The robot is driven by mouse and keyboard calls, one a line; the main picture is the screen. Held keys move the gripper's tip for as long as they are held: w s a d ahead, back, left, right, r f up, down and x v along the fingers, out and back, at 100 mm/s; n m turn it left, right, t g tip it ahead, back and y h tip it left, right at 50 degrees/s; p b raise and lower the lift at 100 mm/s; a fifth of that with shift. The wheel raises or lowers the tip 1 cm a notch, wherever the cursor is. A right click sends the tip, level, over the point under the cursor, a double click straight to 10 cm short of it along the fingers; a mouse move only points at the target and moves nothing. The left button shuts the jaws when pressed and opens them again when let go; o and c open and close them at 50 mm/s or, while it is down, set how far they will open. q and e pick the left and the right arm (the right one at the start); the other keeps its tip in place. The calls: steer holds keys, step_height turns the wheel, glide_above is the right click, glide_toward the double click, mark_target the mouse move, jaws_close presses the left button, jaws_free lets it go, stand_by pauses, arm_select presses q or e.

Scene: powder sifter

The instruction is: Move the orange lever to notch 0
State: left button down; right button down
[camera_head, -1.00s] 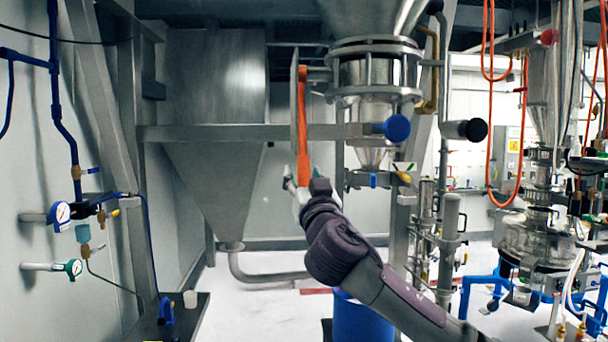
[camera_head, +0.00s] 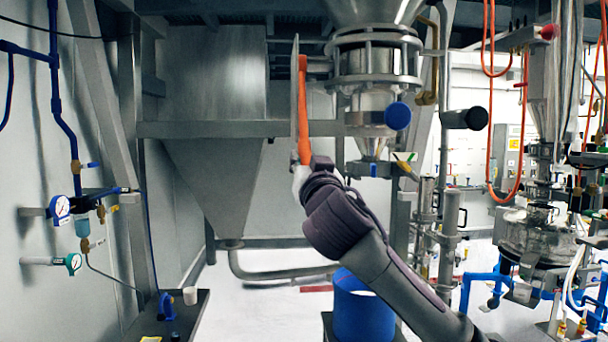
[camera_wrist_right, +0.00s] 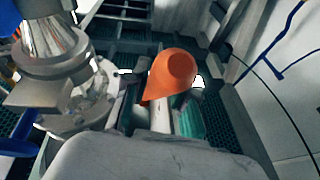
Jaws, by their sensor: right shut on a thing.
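The orange lever (camera_head: 303,112) hangs nearly upright in the head view, left of the round metal sifter housing. A thin grey plate (camera_head: 294,88) runs along its left side. My right gripper (camera_head: 301,173) is at the lever's lower end and shut on it; the fingers partly hide that end. In the right wrist view the lever (camera_wrist_right: 172,75) shows as a rounded orange end beyond the gripper (camera_wrist_right: 163,115). Notch marks cannot be made out. My left gripper is not in view.
The metal sifter housing (camera_head: 376,62) stands right of the lever, with a blue round knob (camera_head: 397,116) below it. A grey crossbeam (camera_head: 220,130) passes near the lever. A blue barrel (camera_head: 362,308) stands below my right arm. A large hopper (camera_head: 212,80) is at the left.

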steer(key=shift+s+r, duration=0.3)
steer(key=shift+s, duration=0.1)
steer(key=c, duration=0.9)
jaws_free()
steer(key=shift+s+f, duration=0.25)
steer(key=shift+s, duration=0.25)
steer(key=v, duration=1.1)
steer(key=shift+d+r, duration=0.2)
steer(key=shift+r, duration=0.05)
steer(key=shift+c, duration=0.3)
